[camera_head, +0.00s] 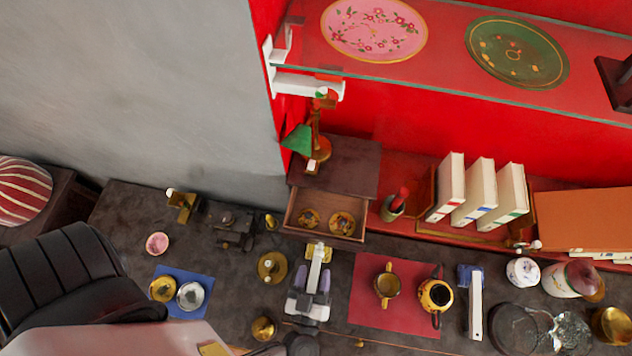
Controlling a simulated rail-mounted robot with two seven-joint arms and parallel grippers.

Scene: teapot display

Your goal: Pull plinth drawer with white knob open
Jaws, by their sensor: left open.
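The wooden plinth (352,160) stands at the back against the red wall, below the glass shelf. Its drawer (325,215) is pulled out toward me. Two round gold-and-dark items (326,221) lie inside it. I cannot make out a white knob for certain on the drawer's front. My left gripper (312,272) is open in front of the drawer, with its fingers pointing toward it and a gap to the drawer front. A pale upright bar shows between its fingers; I cannot tell what it is. My right gripper is not in view.
A green-shaded lamp (299,140) stands on the plinth. White books (473,192) stand to its right.

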